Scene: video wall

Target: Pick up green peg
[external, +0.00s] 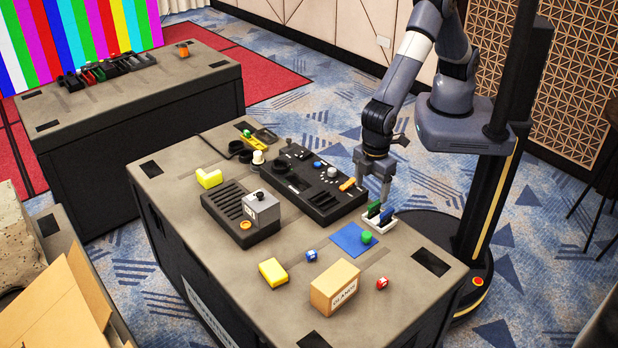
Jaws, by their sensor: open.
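A short round green peg (367,237) stands at the right edge of a flat blue mat (347,239) on the dark case-like table (215,255). My gripper (373,188) points down, open, behind and above the mat, over a small white holder (378,223). A green upright piece (374,209) and a blue upright piece (387,214) stand in that holder. The green piece is between or just below my fingertips; I cannot tell whether they touch it. I also cannot tell which green piece is the peg the task names.
A black control panel (318,203) lies left of my gripper. The table's right corner is clear.

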